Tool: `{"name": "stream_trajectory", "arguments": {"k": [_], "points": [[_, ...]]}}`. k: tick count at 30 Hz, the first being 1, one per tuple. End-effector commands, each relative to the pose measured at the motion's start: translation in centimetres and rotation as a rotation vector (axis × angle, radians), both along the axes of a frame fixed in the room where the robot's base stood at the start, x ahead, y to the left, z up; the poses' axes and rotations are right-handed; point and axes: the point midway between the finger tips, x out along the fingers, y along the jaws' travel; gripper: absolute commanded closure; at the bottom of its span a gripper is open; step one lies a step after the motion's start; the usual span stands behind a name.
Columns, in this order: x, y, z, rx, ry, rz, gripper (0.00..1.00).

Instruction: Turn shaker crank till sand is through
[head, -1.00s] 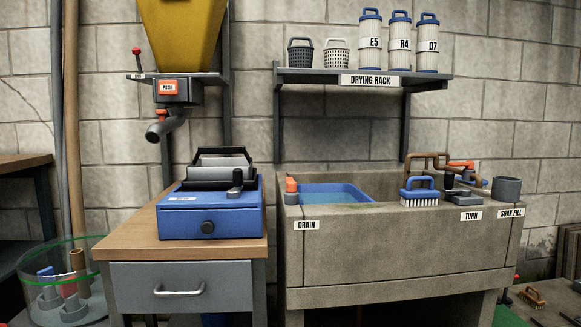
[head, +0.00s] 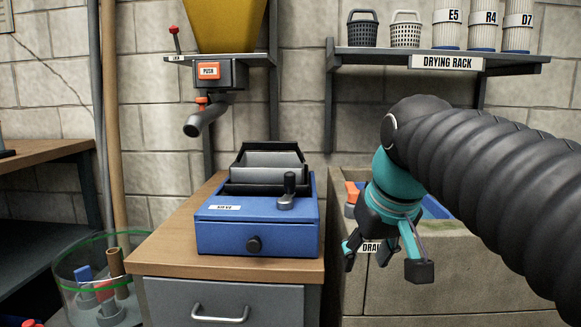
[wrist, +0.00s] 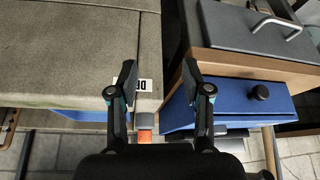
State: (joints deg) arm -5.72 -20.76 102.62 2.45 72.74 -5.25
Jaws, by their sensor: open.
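The blue shaker box (head: 255,225) sits on the wooden top of a small cabinet. A grey tray-like hopper (head: 265,170) with a black frame is on top of it. The dark crank (head: 287,192) stands upright at its right side. A black knob (head: 253,244) is on its front. No sand can be made out in it. My gripper (head: 386,265) is open and empty, to the right of the shaker, in front of the sink. In the wrist view the open fingers (wrist: 158,85) point between sink and cabinet, and the shaker's blue front (wrist: 230,105) shows at right.
A yellow hopper with a PUSH button (head: 208,71) and a spout (head: 200,122) hangs above and left of the shaker. The stone sink (head: 460,270) stands to the right. The drying rack (head: 440,60) is above. A glass bin (head: 100,280) is at lower left.

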Motion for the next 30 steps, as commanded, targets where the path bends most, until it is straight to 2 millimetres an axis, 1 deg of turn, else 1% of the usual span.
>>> {"name": "stream_trajectory", "arguments": {"k": [1,3,5,6,9,12,15,18,23,26,30], "points": [[1.5,0.8,2.6,-0.001,0.004,0.026,0.51],[3.1,1.7,5.5,-0.001,0.01,0.059,0.51],[4.5,2.6,7.8,-0.002,0.016,0.089,0.51],[5.3,3.2,9.2,-0.004,0.019,0.11,0.51],[7.2,4.8,12.6,-0.006,0.028,0.162,0.51],[8.9,6.3,15.4,-0.009,0.034,0.212,0.51],[10.0,7.6,17.5,-0.014,0.042,0.256,0.51],[10.8,8.6,19.0,-0.017,0.045,0.29,0.51],[11.3,9.5,20.1,-0.02,0.049,0.322,0.51],[11.5,9.7,19.9,-0.021,0.05,0.328,0.51],[11.9,9.9,18.4,-0.022,0.053,0.328,0.51]]}}
